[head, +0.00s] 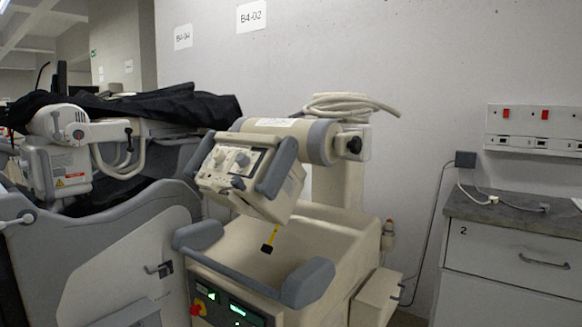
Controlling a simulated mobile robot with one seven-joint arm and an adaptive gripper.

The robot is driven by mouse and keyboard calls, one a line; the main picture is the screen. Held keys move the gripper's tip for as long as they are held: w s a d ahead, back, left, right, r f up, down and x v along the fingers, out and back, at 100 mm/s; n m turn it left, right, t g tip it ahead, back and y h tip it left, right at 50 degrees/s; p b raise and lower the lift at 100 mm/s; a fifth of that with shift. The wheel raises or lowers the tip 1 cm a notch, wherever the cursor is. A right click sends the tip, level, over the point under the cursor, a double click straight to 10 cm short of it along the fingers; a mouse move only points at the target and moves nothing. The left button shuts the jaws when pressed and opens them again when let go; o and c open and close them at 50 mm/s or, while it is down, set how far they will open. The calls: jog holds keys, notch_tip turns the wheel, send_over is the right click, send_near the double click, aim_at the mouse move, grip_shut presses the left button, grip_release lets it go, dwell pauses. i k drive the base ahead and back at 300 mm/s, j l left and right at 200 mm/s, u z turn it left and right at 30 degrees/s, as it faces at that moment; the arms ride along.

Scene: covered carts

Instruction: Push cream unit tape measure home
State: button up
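The cream unit (330,228) stands in the middle of the head view, with its control head (230,175) tilted above the cart body. The tape measure (272,236) shows as a short yellow strip hanging below the control head, with a dark block at its lower end. The tape is drawn out and hangs over the cart's open top. Where it enters the head is too small to make out. My gripper is not in view.
A grey unit (100,245) under black covering (140,104) stands close on the left. A grey handle bar (308,282) is at the cream cart's front. A drawer cabinet (510,250) stands right. Wall and coiled cable (350,104) lie behind.

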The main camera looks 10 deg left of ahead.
aim_at(267, 249)
jog(key=i+j+u, duration=0.15)
jog(key=i+u, duration=0.6)
jog(key=k+j, duration=0.1)
